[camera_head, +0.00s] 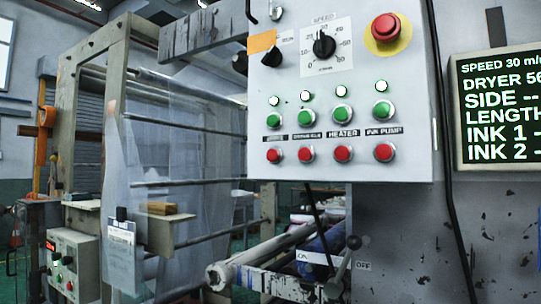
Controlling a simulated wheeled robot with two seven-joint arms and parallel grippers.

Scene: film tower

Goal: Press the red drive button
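The pale control panel (260,80) fills the upper middle of the head view. A row of red buttons runs along its lower part: the leftmost (275,155), a second (306,155), a third (343,153) under the label HEATER, and the rightmost (385,152) under INK PUMP. The two left labels are too small to read surely, so I cannot tell from lettering which button is the drive one. A green button sits above each red one, with small pale green lamps above those. Neither of my grippers is in view.
A large red mushroom button (386,27) on a yellow disc and a black speed knob (324,44) are higher on the panel. A display (500,110) hangs at right, reading SPEED 30. A roller frame with clear film (180,130) stands left. A lever (343,270) juts out below the panel.

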